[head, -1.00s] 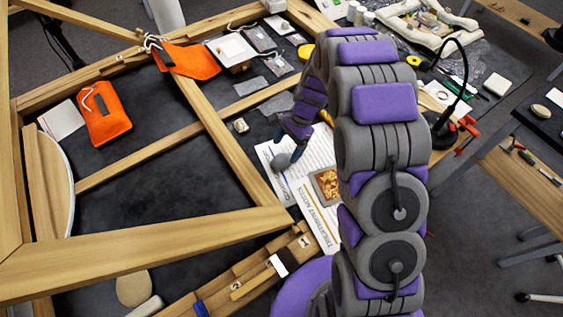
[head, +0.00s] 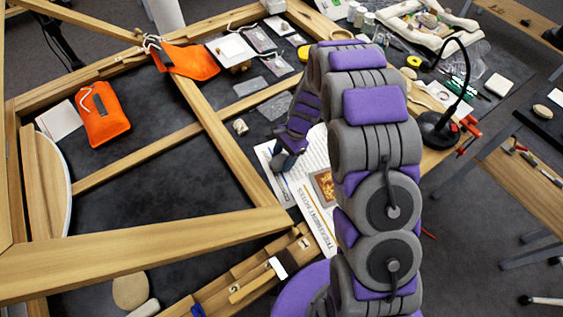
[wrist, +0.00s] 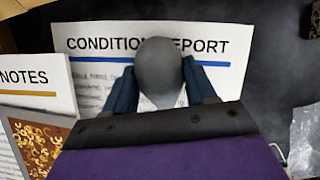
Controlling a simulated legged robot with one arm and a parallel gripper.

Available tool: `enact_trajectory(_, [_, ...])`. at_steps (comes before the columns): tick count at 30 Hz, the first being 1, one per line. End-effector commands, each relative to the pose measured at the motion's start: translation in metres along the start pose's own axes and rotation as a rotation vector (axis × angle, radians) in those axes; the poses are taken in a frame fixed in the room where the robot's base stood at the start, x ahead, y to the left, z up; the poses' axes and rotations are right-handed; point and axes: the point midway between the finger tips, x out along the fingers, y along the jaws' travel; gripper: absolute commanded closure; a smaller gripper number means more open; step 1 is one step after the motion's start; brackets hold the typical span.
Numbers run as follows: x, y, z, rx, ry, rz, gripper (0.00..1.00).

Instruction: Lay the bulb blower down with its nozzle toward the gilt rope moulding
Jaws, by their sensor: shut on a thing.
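My gripper (wrist: 158,68) is shut on the bulb blower (wrist: 155,76), with a dark finger on each side of its grey rounded bulb in the wrist view. The blower is above the condition report sheet (wrist: 85,45); I cannot tell whether it touches the paper. Its nozzle is not visible, so its direction cannot be told. In the head view my gripper (head: 287,155) is over the printed sheets, left of my arm. I cannot make out the gilt rope moulding for certain. A gold-patterned picture (wrist: 42,145) lies on the notes sheet at the lower left of the wrist view.
Wooden frame bars (head: 232,155) cross the dark table left of my gripper. A small pale object (head: 240,126) lies near the papers. Clear plastic (wrist: 303,140) lies at right in the wrist view. A black lamp (head: 437,128) stands right of my arm.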

Motion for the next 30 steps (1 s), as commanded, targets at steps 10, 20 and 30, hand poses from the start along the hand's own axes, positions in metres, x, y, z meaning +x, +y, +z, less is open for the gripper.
enact_trajectory(10, [0.0,0.0,0.0,0.0,0.0,0.0,0.81])
enact_trajectory(20, [-0.009,-0.001,0.003,0.0,0.002,-0.002,0.82])
enact_trajectory(30, [-0.063,-0.001,0.025,0.0,0.002,-0.004,0.82])
